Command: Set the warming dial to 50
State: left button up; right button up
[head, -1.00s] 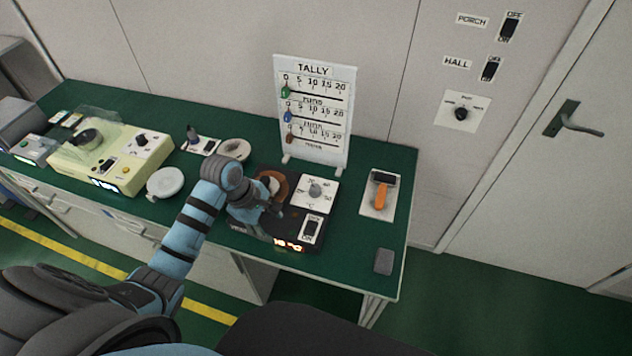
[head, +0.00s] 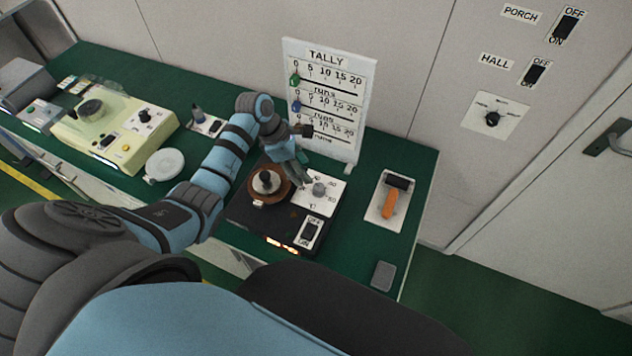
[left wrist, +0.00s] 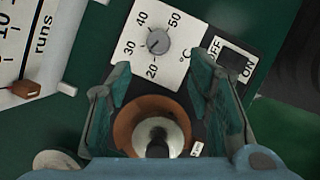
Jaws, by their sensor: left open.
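The warming dial (head: 319,189) is a grey knob on a white plate on top of the black warmer (head: 262,222). In the left wrist view the dial (left wrist: 158,42) shows marks 20, 30, 40 and 50 with °C; its exact setting is too small to read surely. My left gripper (head: 299,172) is open and empty, above the back of the warmer, just left of the dial. In the left wrist view its two fingers (left wrist: 162,82) stand apart, with the dial beyond and between their tips. My right gripper is not in view.
A brown round dish with a knobbed piece (head: 267,183) sits on the warmer left of the dial. An ON/OFF switch (head: 311,231) is in front. The TALLY board (head: 330,90) stands close behind. Green table (head: 350,245) is bare there.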

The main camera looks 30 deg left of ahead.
aim_at(318, 185)
pick_arm(q)
jog(key=b+x, duration=0.1)
jog(key=x, duration=0.4)
jog(key=shift+d+f+b, duration=0.25)
jog(key=shift+f+b, duration=0.1)
jog(key=x, duration=0.2)
jog(key=b+x, duration=0.1)
jog(key=shift+w+f, duration=0.2)
jog(key=shift+w, duration=0.1)
jog(key=shift+w+d+f, duration=0.1)
jog(key=shift+f, duration=0.25)
jog(key=shift+s+r, duration=0.15)
jog(key=shift+s, duration=0.1)
jog(key=shift+c, duration=0.6)
jog(key=shift+w, duration=0.1)
grip_shut()
